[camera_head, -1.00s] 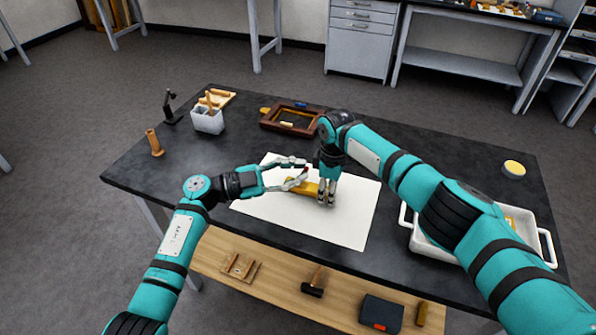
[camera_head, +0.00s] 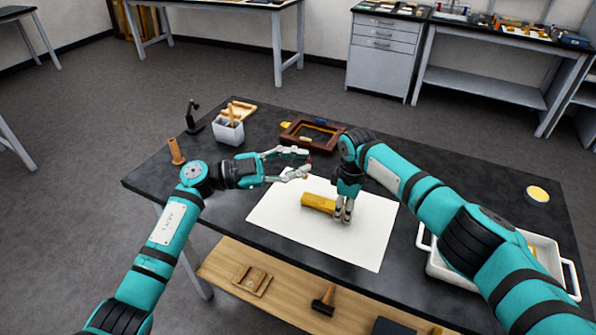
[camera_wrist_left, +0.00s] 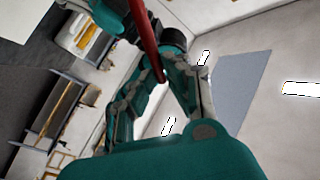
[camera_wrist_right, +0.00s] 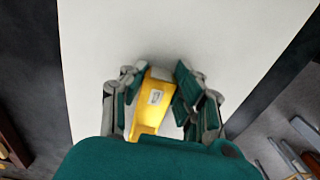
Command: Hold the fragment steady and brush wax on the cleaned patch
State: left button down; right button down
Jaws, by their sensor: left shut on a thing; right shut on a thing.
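The gilt fragment (camera_head: 317,203) is a yellow-gold block lying on the white sheet (camera_head: 285,220). My right gripper (camera_head: 343,218) points down and is shut on its right end. In the right wrist view the fragment (camera_wrist_right: 152,103) sits between the fingers, with a small pale label on its face. My left gripper (camera_head: 307,161) is above and beyond the fragment, apart from it, shut on a thin red-handled tool, likely the brush. Only a small red bit of it shows in the head view; its red shaft (camera_wrist_left: 147,42) crosses the left wrist view. Its bristles cannot be made out.
A round tin with yellow contents (camera_head: 537,194) stands at the table's right. A white tray (camera_head: 433,262) is at the front right, partly behind my right arm. A dark wooden frame (camera_head: 297,136), a white pot of tools (camera_head: 229,133) and a brown cylinder (camera_head: 176,152) stand towards the back and left.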

pick_arm(q)
jog(key=shift+r, duration=1.15)
pick_arm(e)
jog(key=c, duration=0.9)
grip_release()
pick_arm(q)
jog(key=shift+f, duration=0.1)
pick_arm(e)
notch_tip(320, 180, up, 12)
jog(key=shift+f, duration=0.1)
